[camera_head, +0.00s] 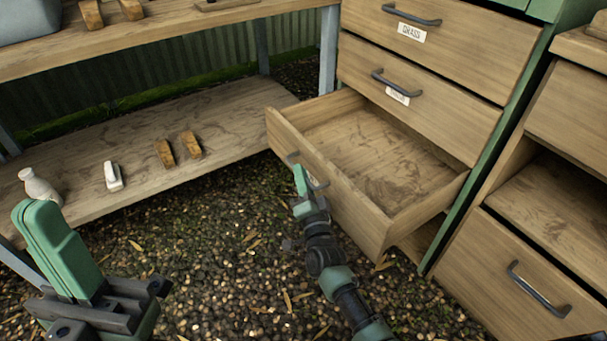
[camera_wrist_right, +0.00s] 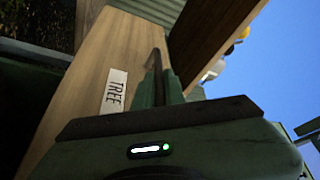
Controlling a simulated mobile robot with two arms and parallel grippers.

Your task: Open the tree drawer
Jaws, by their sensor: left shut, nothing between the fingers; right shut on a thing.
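My right gripper (camera_head: 300,180) is at the drawer front, shut on the dark handle (camera_wrist_right: 157,60), which is partly hidden by the fingers. My left gripper (camera_head: 45,235) is shut and empty at the lower left, well away from the drawer.
Above are a closed drawer labelled GRASS (camera_head: 440,45) and another closed drawer (camera_head: 415,95). A workbench shelf (camera_head: 80,165) at left holds a white bottle (camera_head: 38,186), a small white item (camera_head: 113,176) and wooden blocks (camera_head: 165,153). Another cabinet (camera_head: 545,255) stands at right. Gravel ground lies between.

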